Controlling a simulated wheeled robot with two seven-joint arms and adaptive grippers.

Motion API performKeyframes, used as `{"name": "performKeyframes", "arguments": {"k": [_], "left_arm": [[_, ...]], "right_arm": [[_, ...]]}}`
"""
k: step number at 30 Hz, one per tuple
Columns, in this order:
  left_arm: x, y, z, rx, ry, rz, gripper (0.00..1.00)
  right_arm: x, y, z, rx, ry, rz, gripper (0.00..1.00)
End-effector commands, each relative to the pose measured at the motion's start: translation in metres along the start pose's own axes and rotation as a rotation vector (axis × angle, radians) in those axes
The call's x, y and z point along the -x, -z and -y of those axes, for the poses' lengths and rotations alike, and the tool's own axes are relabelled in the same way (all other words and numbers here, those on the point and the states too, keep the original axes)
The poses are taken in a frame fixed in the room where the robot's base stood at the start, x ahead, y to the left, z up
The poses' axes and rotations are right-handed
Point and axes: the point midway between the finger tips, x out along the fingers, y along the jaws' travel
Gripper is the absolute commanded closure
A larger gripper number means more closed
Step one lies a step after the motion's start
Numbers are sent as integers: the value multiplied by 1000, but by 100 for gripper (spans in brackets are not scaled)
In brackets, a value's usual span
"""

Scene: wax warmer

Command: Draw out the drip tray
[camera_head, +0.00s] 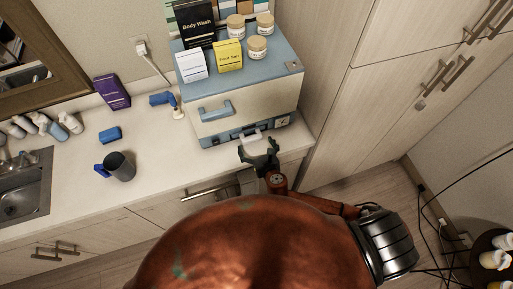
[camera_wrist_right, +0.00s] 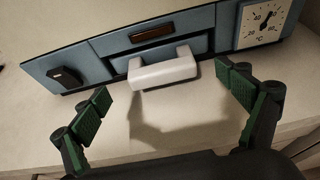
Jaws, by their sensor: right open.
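The wax warmer (camera_head: 245,95) is a box with a blue top and cream front at the back of the counter. Its drip tray has a blue-grey front (camera_wrist_right: 196,46) in the lower panel and a white handle (camera_wrist_right: 164,70); the handle (camera_head: 252,135) also shows in the head view. The tray front looks about flush with the panel. My right gripper (camera_head: 261,156) is open in front of the handle. In the right wrist view the green-padded fingers (camera_wrist_right: 165,98) stand left and right of the handle, not touching it. My left gripper is out of view.
Jars (camera_head: 257,47) and boxes stand on the warmer. A dark knob (camera_wrist_right: 66,77) and a temperature dial (camera_wrist_right: 265,20) flank the tray. A tall cabinet (camera_head: 345,100) rises at right.

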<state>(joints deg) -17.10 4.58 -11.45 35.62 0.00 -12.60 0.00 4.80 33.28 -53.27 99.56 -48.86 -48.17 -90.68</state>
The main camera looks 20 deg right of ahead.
Motion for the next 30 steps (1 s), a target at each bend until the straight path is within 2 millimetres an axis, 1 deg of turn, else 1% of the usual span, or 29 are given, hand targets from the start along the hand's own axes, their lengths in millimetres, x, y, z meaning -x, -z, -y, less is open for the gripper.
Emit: {"name": "performKeyframes", "arguments": {"k": [1, 3, 18, 24, 30], "left_arm": [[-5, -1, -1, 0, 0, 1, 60], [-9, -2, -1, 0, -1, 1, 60], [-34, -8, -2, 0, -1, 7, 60], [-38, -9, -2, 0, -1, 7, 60], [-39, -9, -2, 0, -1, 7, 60]], "right_arm": [[-5, 1, 0, 0, 0, 1, 7], [-11, 1, 0, -2, 0, 1, 7], [-47, 1, 1, -3, 1, 0, 7], [-54, 0, 0, -3, 1, -1, 7], [-55, -1, 0, -3, 1, -1, 7]]}}
